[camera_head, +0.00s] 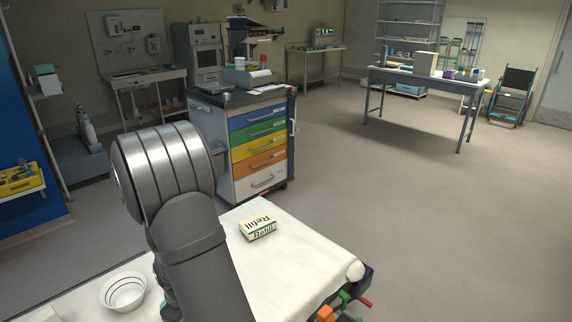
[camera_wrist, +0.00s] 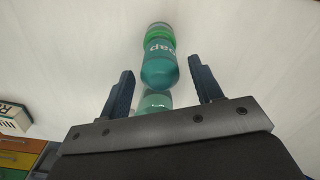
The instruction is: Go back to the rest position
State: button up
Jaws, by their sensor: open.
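My gripper (camera_wrist: 161,65) shows in the wrist view with its two dark fingers spread apart. A teal bottle (camera_wrist: 159,68) with a green band and partly readable white lettering lies in line with the gap between the fingers. I see no finger touching it. A paler, clear part (camera_wrist: 153,102) shows nearer the gripper, partly hidden by the gripper body. In the head view my arm stands in front of the white-covered stretcher (camera_head: 290,262), and my gripper and the bottle are hidden there.
A "Refill" box (camera_head: 258,229) lies on the stretcher; it also shows at the wrist view's left edge (camera_wrist: 14,118). A white bowl (camera_head: 123,291) is left of my arm. A drawer cart (camera_head: 258,147) stands behind the stretcher. Open floor (camera_head: 430,220) lies to the right.

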notch_tip(320, 180, down, 5)
jog(key=shift+r, duration=0.35)
dwell(0.3)
